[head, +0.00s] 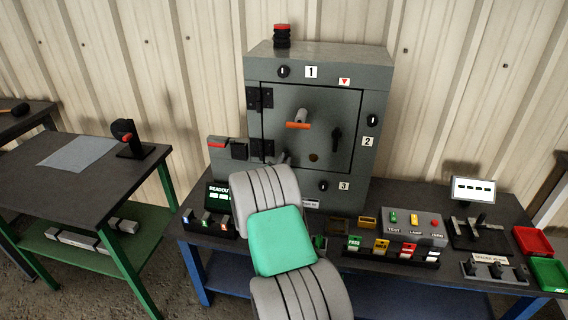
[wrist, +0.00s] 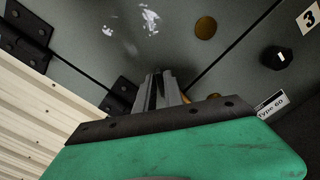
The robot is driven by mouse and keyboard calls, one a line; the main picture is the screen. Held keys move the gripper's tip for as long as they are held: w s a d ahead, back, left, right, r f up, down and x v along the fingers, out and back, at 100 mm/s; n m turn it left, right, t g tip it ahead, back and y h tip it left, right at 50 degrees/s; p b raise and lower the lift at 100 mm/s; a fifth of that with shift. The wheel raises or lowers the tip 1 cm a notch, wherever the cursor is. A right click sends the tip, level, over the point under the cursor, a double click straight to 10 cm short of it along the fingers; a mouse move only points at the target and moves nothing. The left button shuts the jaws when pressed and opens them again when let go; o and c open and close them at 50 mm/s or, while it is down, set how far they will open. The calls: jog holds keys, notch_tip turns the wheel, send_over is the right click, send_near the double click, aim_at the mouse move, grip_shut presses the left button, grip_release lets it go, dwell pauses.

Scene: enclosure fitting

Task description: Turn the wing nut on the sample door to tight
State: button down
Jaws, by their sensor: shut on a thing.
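The sample door (head: 285,100) is the grey cabinet door, closed in its frame, with hinges on its left side. My gripper (head: 284,159) is at the door's lower edge, left of a round brass disc (head: 313,157). In the wrist view the fingers (wrist: 160,92) are close together. A small brass-coloured piece, seemingly the wing nut (wrist: 186,99), shows just right of the fingertips. The fingers and the dark gripper body hide most of it, so its angle cannot be told. In the head view my arm hides that spot.
The door carries an orange-barred post (head: 298,124) and a black lever (head: 336,136). A black knob (head: 323,186) by label 3 is right of my gripper. Indicator blocks (head: 393,249) and a button box (head: 414,224) crowd the bench. A side table (head: 75,165) is at left.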

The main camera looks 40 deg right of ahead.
jog(key=m+b, duration=0.9)
jog(key=f+m+b, duration=0.1)
jog(key=m+b, duration=0.8)
jog(key=b, duration=0.1)
jog(key=m+b, duration=0.9)
jog(key=b, duration=0.1)
jog(key=shift+w+a+f+m, duration=0.1)
jog(key=shift+f+m, duration=0.1)
jog(key=shift+m, duration=0.2)
jog(key=shift+r, duration=0.1)
jog(key=c, duration=1.5)
grip_release()
